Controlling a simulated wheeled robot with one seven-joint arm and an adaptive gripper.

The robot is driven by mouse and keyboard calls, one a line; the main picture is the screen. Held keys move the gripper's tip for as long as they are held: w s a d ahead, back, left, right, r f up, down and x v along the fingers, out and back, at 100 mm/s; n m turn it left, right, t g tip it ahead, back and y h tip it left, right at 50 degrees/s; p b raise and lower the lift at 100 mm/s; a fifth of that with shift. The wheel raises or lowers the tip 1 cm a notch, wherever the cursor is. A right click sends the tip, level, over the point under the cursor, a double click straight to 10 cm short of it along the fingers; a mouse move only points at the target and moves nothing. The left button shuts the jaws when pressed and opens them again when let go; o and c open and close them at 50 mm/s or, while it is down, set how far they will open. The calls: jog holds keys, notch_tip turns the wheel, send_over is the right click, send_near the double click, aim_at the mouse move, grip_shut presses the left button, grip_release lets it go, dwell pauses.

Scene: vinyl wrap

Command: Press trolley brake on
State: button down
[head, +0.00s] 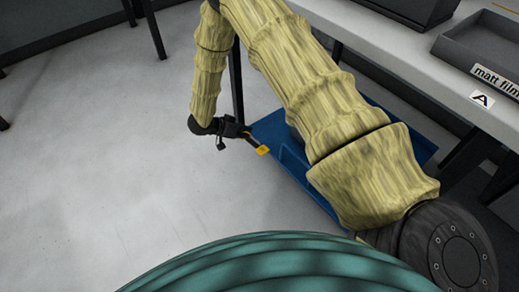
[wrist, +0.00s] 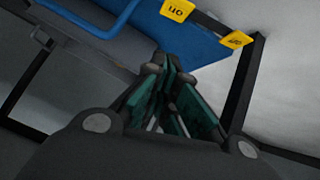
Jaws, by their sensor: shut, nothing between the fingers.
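The blue trolley (head: 272,135) stands low beside the table, partly hidden behind my arm. A yellow tab (head: 262,150) on a dark bar shows at its near left edge, just beyond my gripper (head: 243,133). In the wrist view, the blue trolley (wrist: 203,47) fills the upper middle. Two yellow tabs show there: one with dark lettering (wrist: 177,9) at the top, and one (wrist: 237,40) farther right with marks too small to read. My gripper (wrist: 166,66) is shut and empty, with its fingertips below the tabs in the picture. Whether it touches the trolley is unclear.
A light table (head: 440,75) runs along the right, with a dark tray (head: 480,45) labelled "matt film" and an "A" tag (head: 481,99). Dark table legs stand below it and at the upper left. The grey floor (head: 110,160) on the left is clear.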

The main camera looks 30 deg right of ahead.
jog(key=shift+w+a+f+m+g+b, duration=0.25)
jog(key=shift+w+f+m+g+b, duration=0.45)
jog(key=shift+w+b, duration=0.25)
jog(key=b, duration=0.5)
send_over(259, 150)
jog(key=w, duration=0.1)
jog(key=f, duration=0.7)
jog(key=shift+w+d+f, duration=0.15)
jog(key=shift+d, duration=0.05)
jog(key=shift+s+f+b, duration=0.2)
jog(key=shift+f+b, duration=0.2)
jog(key=shift+f, duration=0.65)
jog(key=shift+s+f+b, duration=0.25)
jog(key=shift+f+b, duration=0.15)
jog(key=shift+f, duration=0.3)
jog(key=shift+s+t+p, duration=0.1)
jog(key=shift+t+p, duration=0.2)
jog(key=shift+p, duration=0.05)
